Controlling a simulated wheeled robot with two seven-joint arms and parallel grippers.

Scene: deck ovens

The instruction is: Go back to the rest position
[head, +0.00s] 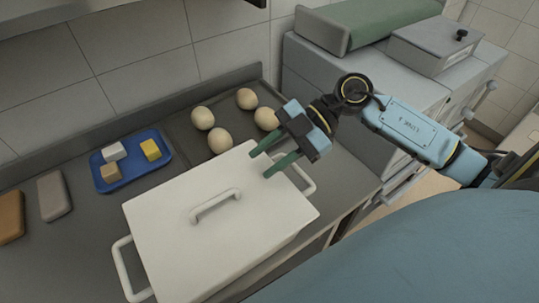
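My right gripper (275,160) reaches in from the right and hangs over the right back corner of a white lidded pot (165,222). Its two green fingers are apart, with nothing seen between them. I cannot tell whether the fingertips touch the lid. The lid lies on the pot, with a bar handle (215,205) in its middle. My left gripper is not in the head view.
Round buns (203,118) lie on a dark tray (178,130) behind the pot. A blue tray (127,184) with small blocks stands left. A grey block (54,196) and a brown block (10,216) lie farther left. A grey cabinet (330,85) stands right.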

